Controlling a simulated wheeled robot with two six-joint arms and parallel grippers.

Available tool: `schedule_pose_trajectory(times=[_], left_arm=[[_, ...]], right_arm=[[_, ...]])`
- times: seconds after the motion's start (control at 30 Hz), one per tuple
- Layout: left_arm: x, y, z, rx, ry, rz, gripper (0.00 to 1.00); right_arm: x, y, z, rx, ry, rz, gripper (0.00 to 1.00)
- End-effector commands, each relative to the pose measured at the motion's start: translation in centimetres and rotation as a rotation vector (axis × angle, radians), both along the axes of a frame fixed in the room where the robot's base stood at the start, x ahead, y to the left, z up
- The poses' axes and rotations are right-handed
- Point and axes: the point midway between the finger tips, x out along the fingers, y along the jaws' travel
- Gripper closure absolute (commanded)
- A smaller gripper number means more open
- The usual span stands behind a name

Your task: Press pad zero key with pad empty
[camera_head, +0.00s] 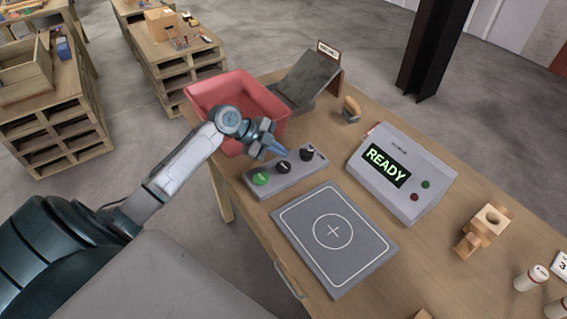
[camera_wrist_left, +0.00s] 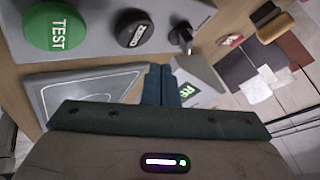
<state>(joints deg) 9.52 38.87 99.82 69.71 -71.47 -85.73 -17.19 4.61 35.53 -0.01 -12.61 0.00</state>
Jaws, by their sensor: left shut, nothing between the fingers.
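The grey pad (camera_head: 372,252) with a cross and circle is empty on the wooden table. It also shows in the left wrist view (camera_wrist_left: 52,96). Behind it is a grey key strip (camera_head: 286,182) with a green TEST key (camera_head: 260,179), a black key (camera_head: 283,167) and a black knob (camera_head: 307,155). In the left wrist view the TEST key (camera_wrist_left: 57,28) and the black key (camera_wrist_left: 133,28) show large; the black key's label is hard to read. My left gripper (camera_head: 281,151) is shut and empty, above the strip near the black key and knob. My right gripper is out of view.
A console (camera_head: 420,157) reading READY stands right of the pad. A red bin (camera_head: 200,101) and dark sloped tray (camera_head: 311,76) are behind the strip. A wooden-handled object (camera_head: 351,110), wooden blocks (camera_head: 485,226) and white cylinders (camera_head: 530,278) stand on the table.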

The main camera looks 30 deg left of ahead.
Motion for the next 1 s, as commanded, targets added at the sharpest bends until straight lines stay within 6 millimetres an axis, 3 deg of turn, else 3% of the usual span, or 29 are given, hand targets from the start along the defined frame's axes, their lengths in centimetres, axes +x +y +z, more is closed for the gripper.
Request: schedule_pose_trajectory(times=[0.23,1.0], left_arm=[[0.0,0.0,2.5,0.002,0.0,-0.001,1.0],[0.0,0.0,2.5,0.0,-0.001,-0.001,1.0]], right_arm=[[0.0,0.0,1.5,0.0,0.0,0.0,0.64],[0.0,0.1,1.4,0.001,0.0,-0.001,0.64]])
